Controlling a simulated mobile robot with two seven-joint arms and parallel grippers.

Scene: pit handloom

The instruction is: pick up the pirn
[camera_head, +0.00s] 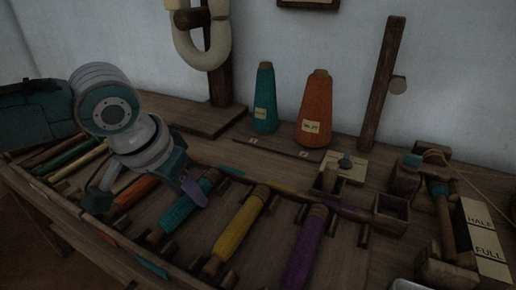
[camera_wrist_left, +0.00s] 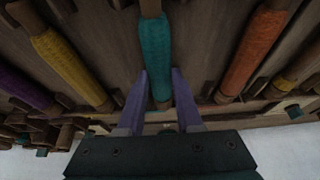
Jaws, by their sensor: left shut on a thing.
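Several wound pirns lie side by side in slots of a wooden rack. A teal pirn (camera_head: 178,212) lies between an orange one (camera_head: 136,190) and a yellow one (camera_head: 238,228). A purple pirn (camera_head: 303,250) is further right. My left gripper (camera_head: 190,186) reaches down to the far end of the teal pirn and is shut on it. In the left wrist view, its two purple fingers (camera_wrist_left: 159,82) flank the teal pirn (camera_wrist_left: 155,48), which still lies in line with its neighbours. The exact contact is hard to see. My right gripper is not in view.
A teal cone (camera_head: 264,100) and an orange cone (camera_head: 314,110) stand behind the rack. A dark upright post (camera_head: 382,85) rises at the back.

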